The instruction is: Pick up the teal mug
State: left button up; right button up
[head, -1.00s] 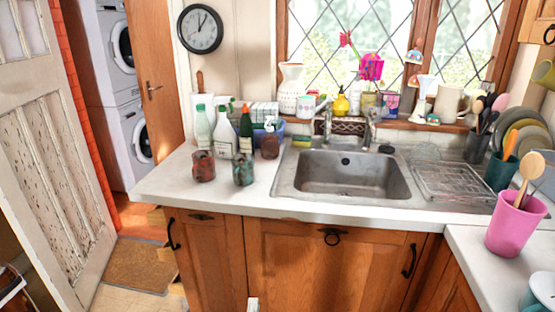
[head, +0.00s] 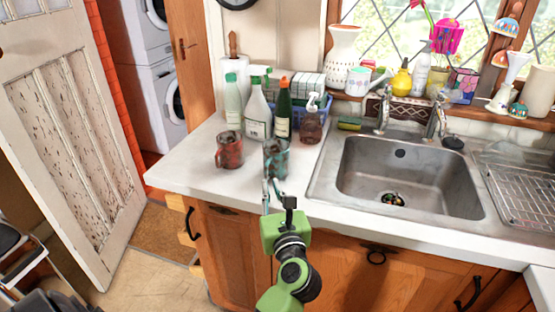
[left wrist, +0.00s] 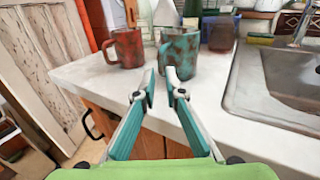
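The teal mug (head: 277,158), mottled with brown, stands upright on the white counter left of the sink. It also shows in the left wrist view (left wrist: 181,54), straight beyond my fingers. My left gripper (head: 270,196) is in front of the mug at the counter's front edge. In the left wrist view my left gripper (left wrist: 162,88) has its two fingertips apart with nothing between them, short of the mug. A rust-red mug (head: 229,150) stands to the left of the teal mug. My right gripper is not in view.
Several bottles stand close behind the mugs, including a green bottle (head: 282,110) and a brown spray bottle (head: 311,122). The sink (head: 408,178) is to the right. The counter (head: 190,172) is clear left of the mugs.

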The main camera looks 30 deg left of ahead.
aim_at(267, 173)
pick_arm(q)
jog(key=shift+x, duration=0.8)
jog(key=shift+w+a+f, duration=0.1)
jog(key=shift+w+a, duration=0.1)
jog(key=shift+w, duration=0.15)
jog(key=shift+w+a, duration=0.15)
jog(key=shift+w+a+p, duration=0.25)
jog(key=shift+p, duration=0.15)
jog(key=p+x, duration=0.1)
jog(key=x, duration=0.2)
jog(key=shift+w+a+f, duration=0.1)
jog(key=shift+w+a, duration=0.1)
jog(key=shift+a, duration=0.1)
jog(key=shift+w+a+f, duration=0.1)
jog(key=shift+w+a, duration=0.1)
jog(key=shift+w, duration=0.05)
jog(key=shift+s, duration=0.1)
grip_shut()
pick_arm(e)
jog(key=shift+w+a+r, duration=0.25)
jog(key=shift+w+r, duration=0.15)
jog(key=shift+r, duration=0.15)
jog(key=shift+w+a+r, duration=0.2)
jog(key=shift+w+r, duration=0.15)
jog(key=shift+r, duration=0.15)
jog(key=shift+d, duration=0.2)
